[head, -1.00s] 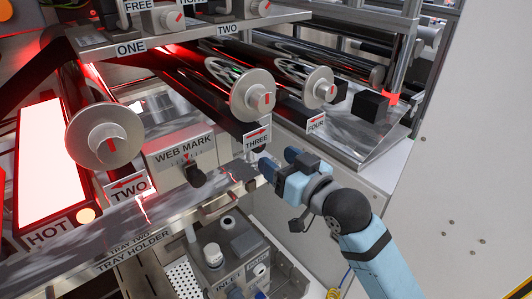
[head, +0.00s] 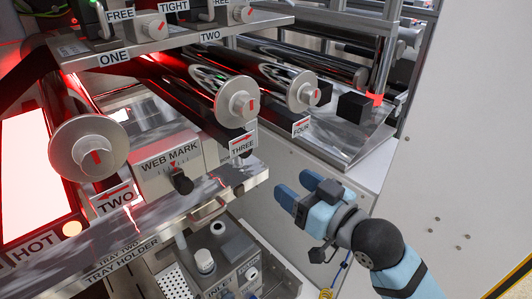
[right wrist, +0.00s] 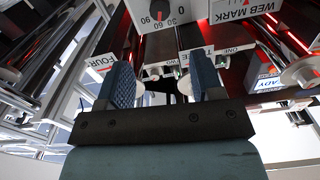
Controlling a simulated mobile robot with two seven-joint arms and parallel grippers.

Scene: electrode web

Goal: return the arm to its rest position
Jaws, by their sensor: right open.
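My right gripper (head: 297,190) is at the right of the machine in the head view, its blue fingers pointing left. It stands apart from the shelf edge and the rollers, in front of the white side panel. In the right wrist view its two fingers (right wrist: 165,85) are spread with nothing between them. My right arm comes in from the lower right corner. My left gripper is not in view.
The tray holder shelf (head: 240,182) juts out left of the gripper. Knobs THREE (head: 238,107) and FOUR (head: 303,93) stand above it. A black block (head: 355,106) lies on the metal tray behind. A pump unit (head: 213,262) sits below. The right side is open.

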